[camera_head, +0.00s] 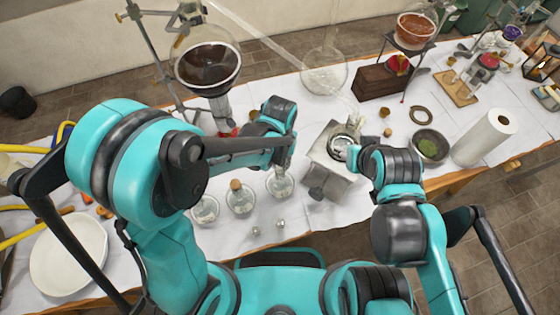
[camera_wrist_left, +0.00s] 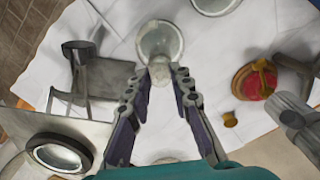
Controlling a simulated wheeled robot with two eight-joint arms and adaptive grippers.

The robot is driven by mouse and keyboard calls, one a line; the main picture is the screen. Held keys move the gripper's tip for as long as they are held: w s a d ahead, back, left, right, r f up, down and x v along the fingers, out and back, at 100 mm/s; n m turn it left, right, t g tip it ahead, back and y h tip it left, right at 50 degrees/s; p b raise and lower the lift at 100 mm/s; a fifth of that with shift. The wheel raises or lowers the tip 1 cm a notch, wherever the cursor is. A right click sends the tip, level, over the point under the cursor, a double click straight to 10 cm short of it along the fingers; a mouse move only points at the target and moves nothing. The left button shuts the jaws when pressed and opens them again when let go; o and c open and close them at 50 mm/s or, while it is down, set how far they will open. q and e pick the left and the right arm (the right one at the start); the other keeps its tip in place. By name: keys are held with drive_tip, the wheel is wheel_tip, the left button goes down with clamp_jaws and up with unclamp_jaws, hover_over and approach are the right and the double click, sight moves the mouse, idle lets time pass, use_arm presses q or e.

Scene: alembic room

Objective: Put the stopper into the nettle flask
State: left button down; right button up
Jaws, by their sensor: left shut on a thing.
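Several small glass flasks stand on the white cloth in front of me: a left one (camera_head: 205,209), a middle one (camera_head: 241,199) with a cork in its neck, and a right one (camera_head: 280,185). No readable label shows which is the nettle flask. My left gripper (camera_wrist_left: 160,73) is shut around the neck of the right flask, whose body (camera_wrist_left: 160,38) shows beyond the fingertips. Its mouth is hard to make out. Two small clear pieces, possibly stoppers, lie near the front edge (camera_head: 280,224).
The metal apparatus (camera_head: 328,178) stands right of the held flask. A big dark-filled vessel (camera_head: 208,66) on a stand is behind left. A white plate (camera_head: 68,254) is left.

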sight(280, 165)
use_arm(q)
drive_tip(key=shift+f+b, duration=0.25)
drive_tip(key=shift+b, duration=0.05)
idle(0.5)
drive_tip(key=c, duration=0.9)
unclamp_jaws()
drive_tip(key=shift+r, duration=0.1)
drive_tip(key=shift+r+p, duration=2.6)
drive_tip(key=shift+r, duration=0.9)
